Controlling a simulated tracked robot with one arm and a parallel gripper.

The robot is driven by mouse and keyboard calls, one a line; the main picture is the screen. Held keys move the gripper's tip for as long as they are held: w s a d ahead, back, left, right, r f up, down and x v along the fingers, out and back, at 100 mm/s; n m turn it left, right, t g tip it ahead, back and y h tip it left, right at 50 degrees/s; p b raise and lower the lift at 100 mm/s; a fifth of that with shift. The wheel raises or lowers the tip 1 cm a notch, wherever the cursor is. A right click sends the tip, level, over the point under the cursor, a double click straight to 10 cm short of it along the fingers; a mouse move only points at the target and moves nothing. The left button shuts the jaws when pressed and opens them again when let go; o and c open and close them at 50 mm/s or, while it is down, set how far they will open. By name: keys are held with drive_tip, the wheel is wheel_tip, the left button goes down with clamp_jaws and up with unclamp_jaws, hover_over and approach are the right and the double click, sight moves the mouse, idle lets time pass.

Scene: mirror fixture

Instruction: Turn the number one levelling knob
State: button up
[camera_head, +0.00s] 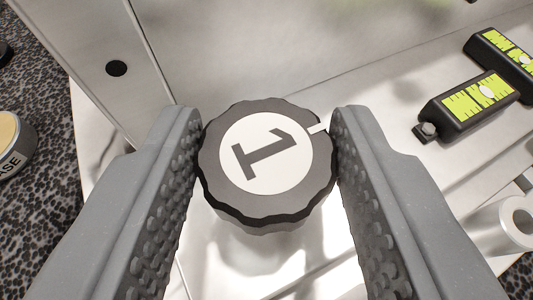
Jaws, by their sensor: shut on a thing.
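The number one levelling knob (266,155) is dark grey with a scalloped rim and a white disc bearing a "1". The "1" is turned, and a short white mark on the rim points to the upper right. My gripper (267,150) is around the knob, with one textured grey finger at its left side and one at its right. The fingers are shut on the knob's rim. The knob's underside and mount are mostly hidden below it.
Two black blocks with yellow-green bubble levels (480,99) sit at the upper right. A white tube (515,222) is at the lower right. A metal plate with a dark hole (117,68) rises at the upper left. A round labelled object (12,146) lies on the speckled surface at left.

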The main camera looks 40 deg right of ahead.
drive_tip(key=shift+w+a+r+m+g+h+p, duration=0.25)
drive_tip(key=shift+m+g+h+p, duration=0.2)
drive_tip(key=shift+p, duration=2.2)
drive_tip(key=shift+w+a+r+m+g+h+p, duration=0.1)
drive_tip(key=shift+r+m+g+h+p, duration=0.35)
drive_tip(key=shift+p, duration=2.15)
drive_tip(key=shift+d+f+m+p, duration=0.1)
drive_tip(key=shift+f+m+p, duration=0.25)
drive_tip(key=shift+p, duration=0.5)
drive_tip(key=shift+s+d+f+g+p, duration=0.1)
drive_tip(key=shift+d+f+g+p, duration=0.05)
drive_tip(key=shift+f+g+p, duration=0.15)
drive_tip(key=o, duration=1)
drive_tip(key=shift+s, duration=0.1)
drive_tip(key=b+v, duration=0.1)
drive_tip(key=v, duration=1.2)
drive_tip(key=shift+s+a+b, duration=0.15)
drive_tip(key=shift+a+b, duration=0.15)
drive_tip(key=shift+a, duration=0.1)
drive_tip(key=shift+f, duration=0.1)
